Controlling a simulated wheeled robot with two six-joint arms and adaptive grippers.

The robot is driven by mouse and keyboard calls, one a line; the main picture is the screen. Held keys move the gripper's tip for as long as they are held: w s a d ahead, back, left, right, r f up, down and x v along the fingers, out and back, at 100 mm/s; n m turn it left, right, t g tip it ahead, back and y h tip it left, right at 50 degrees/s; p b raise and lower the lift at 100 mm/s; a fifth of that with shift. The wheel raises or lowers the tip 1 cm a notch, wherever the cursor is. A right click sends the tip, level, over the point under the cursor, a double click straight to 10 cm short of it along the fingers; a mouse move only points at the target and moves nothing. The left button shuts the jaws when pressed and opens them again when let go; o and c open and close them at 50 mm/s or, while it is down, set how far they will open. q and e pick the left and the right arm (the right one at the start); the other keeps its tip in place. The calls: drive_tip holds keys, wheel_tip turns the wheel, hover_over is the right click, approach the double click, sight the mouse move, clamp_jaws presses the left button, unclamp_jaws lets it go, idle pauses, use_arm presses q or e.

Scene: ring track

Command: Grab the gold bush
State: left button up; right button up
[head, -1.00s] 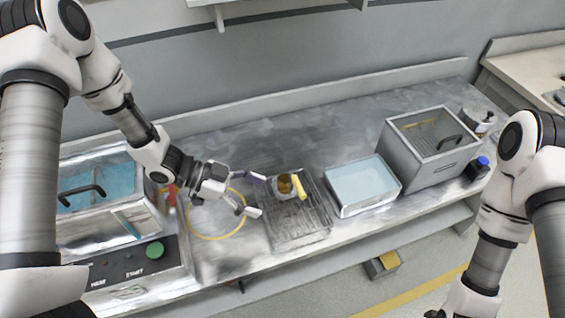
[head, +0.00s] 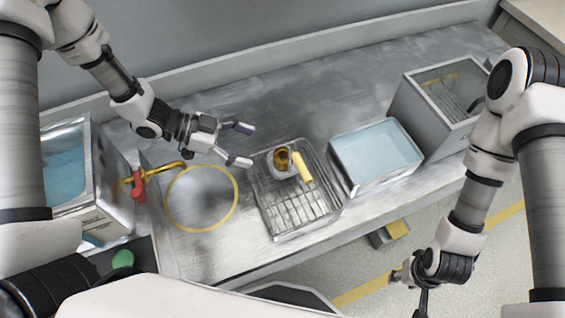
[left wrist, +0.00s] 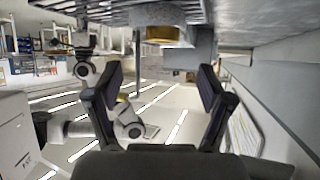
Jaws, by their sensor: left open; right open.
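The gold bush (head: 282,158) is a short gold ring on a small grey block in the wire rack tray (head: 292,212). In the left wrist view the gold bush (left wrist: 162,35) shows near the top middle, beyond the fingertips. My left gripper (head: 243,145) is open and empty, left of the bush and apart from it. Its two dark fingers (left wrist: 160,75) stand wide apart in the left wrist view. My right gripper (head: 408,278) hangs low at the right, in front of the bench, far from the bush; its fingers are small and partly hidden.
A yellow rod (head: 303,167) stands just right of the bush. A tray of pale blue liquid (head: 375,155) and a grey box (head: 432,110) are further right. A gold ring (head: 202,230) and a red valve (head: 138,187) lie left. The bench behind the rack is clear.

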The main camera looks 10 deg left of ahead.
sight(282, 155)
use_arm(q)
drive_tip(key=x, duration=0.4)
drive_tip(key=p+x, duration=0.1)
drive_tip(key=x, duration=0.3)
drive_tip(key=shift+w, duration=0.2)
drive_tip(key=shift+a+r, duration=0.1)
clamp_jaws()
